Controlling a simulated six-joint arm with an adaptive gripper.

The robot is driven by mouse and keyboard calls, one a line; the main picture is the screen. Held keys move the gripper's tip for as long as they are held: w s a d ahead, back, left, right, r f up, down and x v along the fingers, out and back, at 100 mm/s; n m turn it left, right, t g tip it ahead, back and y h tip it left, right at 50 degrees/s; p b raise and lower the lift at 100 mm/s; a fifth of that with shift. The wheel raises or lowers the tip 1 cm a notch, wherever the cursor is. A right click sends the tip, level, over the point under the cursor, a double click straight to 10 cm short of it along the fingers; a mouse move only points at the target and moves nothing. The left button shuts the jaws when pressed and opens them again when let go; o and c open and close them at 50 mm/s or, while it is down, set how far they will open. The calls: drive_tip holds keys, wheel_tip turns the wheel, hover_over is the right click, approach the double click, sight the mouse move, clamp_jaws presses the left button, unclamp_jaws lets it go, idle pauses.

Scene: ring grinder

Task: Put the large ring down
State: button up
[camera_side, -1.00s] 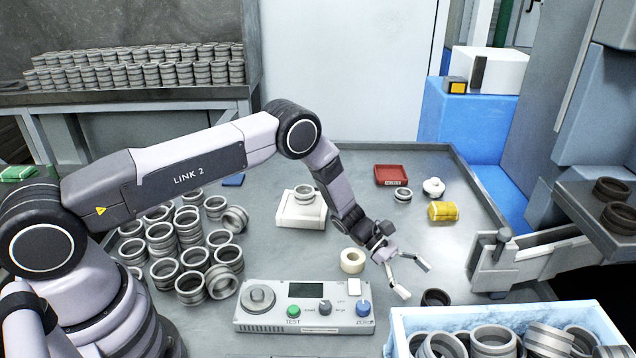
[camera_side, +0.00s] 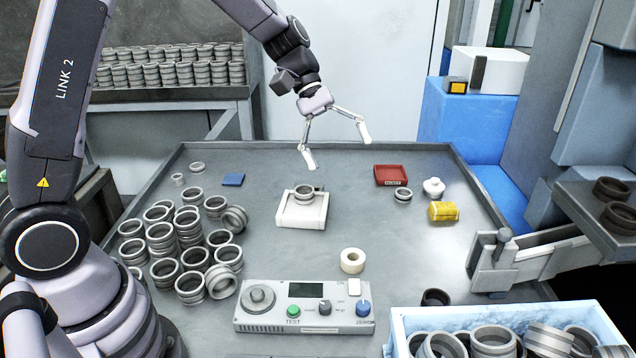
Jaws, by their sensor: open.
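My gripper (camera_side: 339,150) is raised above the back of the table, with its fingers spread and nothing between them. A grey ring (camera_side: 304,195) sits on the white square block (camera_side: 290,217) below my gripper, apart from it. A dark ring (camera_side: 435,298) lies on the table at the front right, beside the light blue bin (camera_side: 396,327). Several grey rings (camera_side: 190,286) stand loose and stacked on the left of the table. I cannot tell which of these is the large ring.
A control box (camera_side: 270,322) stands at the front, with a cream roll (camera_side: 352,260) behind it. A red tray (camera_side: 391,175), a small ring (camera_side: 403,196), a white knob-shaped part (camera_side: 433,187) and a yellow piece (camera_side: 443,211) lie at right. The table's centre right is clear.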

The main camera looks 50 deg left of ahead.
drive_tip(key=s+a+r+m+t+y, duration=0.2)
drive_tip(key=s+a+r, duration=0.1)
drive_tip(key=s, duration=0.5)
drive_tip(key=s+a+r+m+t+y, duration=0.2)
drive_tip(key=s+a+m+y, duration=0.1)
drive_tip(key=s+a, duration=0.2)
drive_tip(key=s+a+r+m+t+y, duration=0.1)
drive_tip(key=s+a+r+m+y, duration=0.2)
drive_tip(key=s, duration=0.7)
drive_tip(key=shift+s+a+r+t, duration=0.35)
drive_tip(key=shift+a+t, duration=0.05)
drive_tip(key=shift+a, duration=0.3)
